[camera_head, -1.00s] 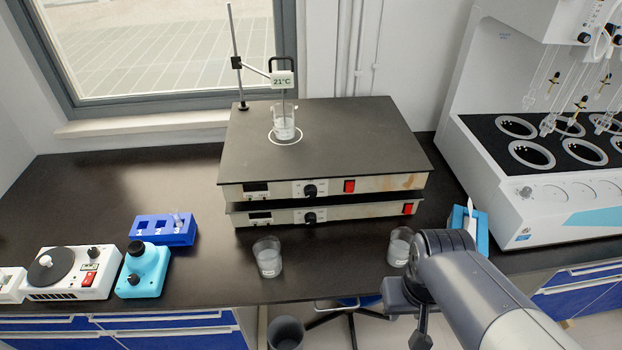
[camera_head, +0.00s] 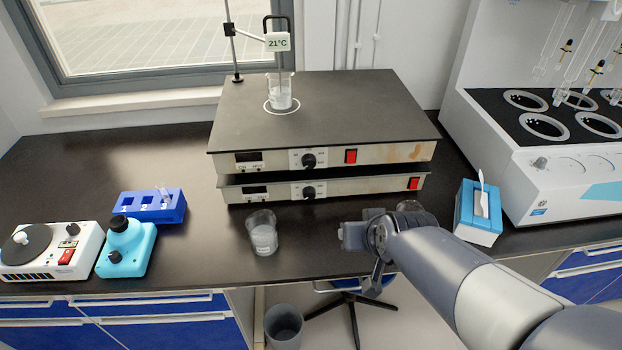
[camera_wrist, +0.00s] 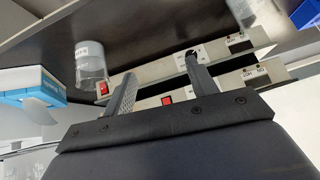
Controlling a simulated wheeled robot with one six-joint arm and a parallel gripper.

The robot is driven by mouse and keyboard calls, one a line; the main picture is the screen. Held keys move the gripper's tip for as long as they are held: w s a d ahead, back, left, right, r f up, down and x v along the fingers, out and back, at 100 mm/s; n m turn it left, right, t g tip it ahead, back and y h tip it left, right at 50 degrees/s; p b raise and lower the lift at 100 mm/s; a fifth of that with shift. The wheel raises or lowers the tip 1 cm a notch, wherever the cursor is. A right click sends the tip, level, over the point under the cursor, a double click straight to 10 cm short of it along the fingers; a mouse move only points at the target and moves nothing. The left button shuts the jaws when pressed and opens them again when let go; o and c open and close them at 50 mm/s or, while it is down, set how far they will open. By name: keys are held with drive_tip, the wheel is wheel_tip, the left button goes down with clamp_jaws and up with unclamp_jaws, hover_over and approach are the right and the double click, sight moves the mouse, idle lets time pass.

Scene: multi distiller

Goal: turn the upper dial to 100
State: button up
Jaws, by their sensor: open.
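Two flat hotplates are stacked on the bench. The upper hotplate (camera_head: 330,158) has a black upper dial (camera_head: 309,160) in the middle of its front panel, left of a red switch (camera_head: 350,156). The lower dial (camera_head: 308,192) sits right below it and also shows in the wrist view (camera_wrist: 191,53). My gripper (camera_wrist: 160,86) is open and empty, its fingers pointing at the hotplate fronts. In the wrist view, which is upside down, the right finger seems to hide the upper dial. In the head view my gripper is right of and below the dials, apart from them.
A beaker (camera_head: 263,233) stands in front of the hotplates, another (camera_head: 411,207) behind my arm. A beaker with a probe (camera_head: 280,95) stands on top. A tissue box (camera_head: 478,212) is at right. A blue rack (camera_head: 150,207) and small devices are at left.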

sight(310, 165)
drive_tip(key=w+a+t+b, duration=0.3)
drive_tip(key=w+b, duration=0.1)
drive_tip(key=w, duration=0.3)
drive_tip(key=w+a+f+m+t+y+b, duration=0.1)
drive_tip(key=w+a+t+b, duration=0.2)
drive_tip(key=w+a+b, duration=0.1)
drive_tip(key=w+a+t+b, duration=0.3)
drive_tip(key=w+b, duration=0.3)
drive_tip(key=w, duration=0.3)
drive_tip(key=shift+w+a+f+m+t+y, duration=0.25)
drive_tip(key=shift+w+f+m+t+y, duration=0.05)
drive_tip(key=shift+w+t, duration=0.1)
drive_tip(key=shift+c, duration=0.4)
drive_tip(key=c, duration=0.9)
